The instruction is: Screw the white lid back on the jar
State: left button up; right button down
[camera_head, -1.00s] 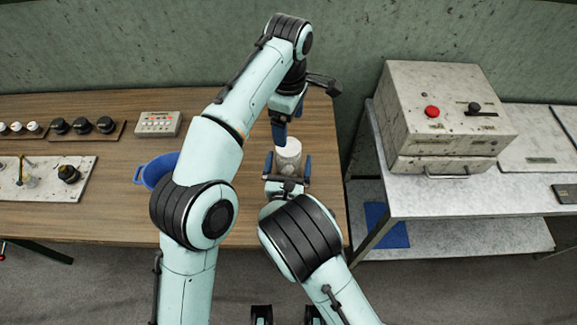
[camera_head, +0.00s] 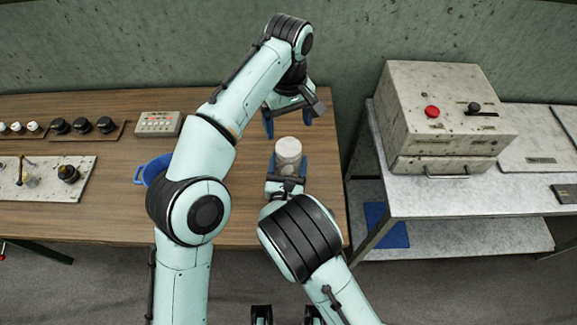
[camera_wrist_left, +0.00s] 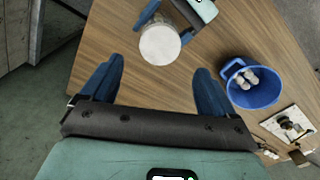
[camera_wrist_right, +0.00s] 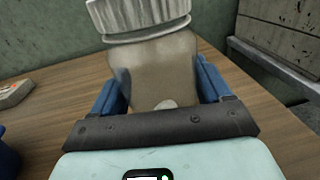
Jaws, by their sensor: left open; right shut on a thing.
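The jar (camera_wrist_right: 160,70) is a cloudy, brownish vessel. It stands near the right end of the wooden table, between the fingers of my right gripper (camera_head: 288,166), which is shut on its body. The white ribbed lid (camera_wrist_right: 138,14) sits on the jar's mouth; how far it is threaded cannot be told. From above, the lid is a pale disc in the left wrist view (camera_wrist_left: 160,44) and the head view (camera_head: 288,148). My left gripper (camera_head: 288,122) is open and empty above and behind the lid, its fingers spread to either side, apart from it.
A blue basin (camera_wrist_left: 256,94) with several pale cocoons stands to the left, partly behind my left arm. A control box (camera_head: 158,124) and rows of dark knobs (camera_head: 83,126) lie farther left. A grey side table (camera_head: 440,200) with a metal cabinet (camera_head: 440,115) stands right.

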aim_at(289, 146)
dwell(0.4)
pick_arm(q)
jog(key=shift+f, duration=4)
